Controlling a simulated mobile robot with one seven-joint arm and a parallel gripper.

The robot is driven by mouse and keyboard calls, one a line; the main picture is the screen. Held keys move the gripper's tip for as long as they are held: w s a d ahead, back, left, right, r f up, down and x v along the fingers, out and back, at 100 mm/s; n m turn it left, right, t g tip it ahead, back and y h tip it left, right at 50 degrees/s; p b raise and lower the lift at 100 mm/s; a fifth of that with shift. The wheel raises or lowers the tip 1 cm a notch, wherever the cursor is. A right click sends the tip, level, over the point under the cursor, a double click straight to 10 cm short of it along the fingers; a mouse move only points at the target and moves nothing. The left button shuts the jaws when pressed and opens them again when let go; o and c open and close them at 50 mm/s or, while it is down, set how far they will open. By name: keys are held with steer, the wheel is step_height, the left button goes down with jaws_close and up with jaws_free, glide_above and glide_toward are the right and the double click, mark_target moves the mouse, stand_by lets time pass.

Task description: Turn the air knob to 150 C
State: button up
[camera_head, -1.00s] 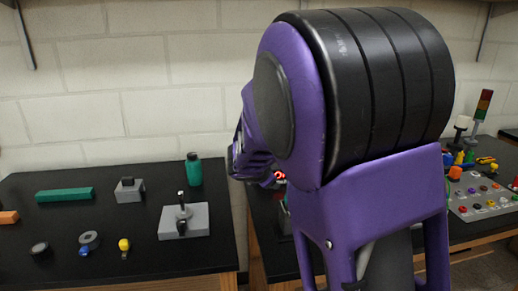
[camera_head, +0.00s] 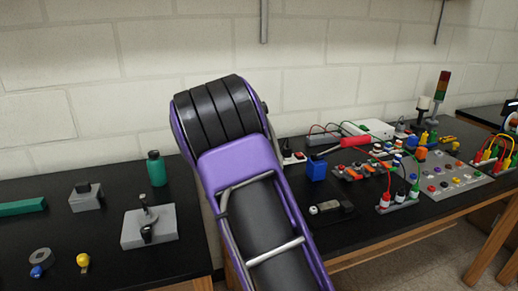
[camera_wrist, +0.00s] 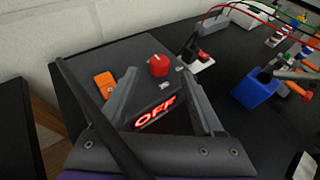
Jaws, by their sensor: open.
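In the wrist view a dark grey station (camera_wrist: 110,62) carries a red round knob (camera_wrist: 158,65), a lit red display (camera_wrist: 155,112) reading OFF and an orange part (camera_wrist: 105,83). I cannot read any label or scale at the knob. My gripper (camera_wrist: 160,76) is open and empty. Its two grey fingers reach over the station, and the knob shows between their tips. I cannot tell how much height lies between tips and knob. In the head view my purple arm hides the gripper and the station.
A blue holder (camera_head: 316,172) stands on the bench right of my arm, and a red-handled tool (camera_head: 355,142) lies behind it. Leads and a button panel (camera_head: 450,184) are further right. A grey block with a lever (camera_head: 149,230) sits on the left bench.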

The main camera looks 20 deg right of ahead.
steer(key=x, duration=0.5)
steer(key=shift+w+d+f, duration=0.1)
steer(key=shift+w+d, duration=0.1)
steer(key=shift+w, duration=0.05)
jaws_close()
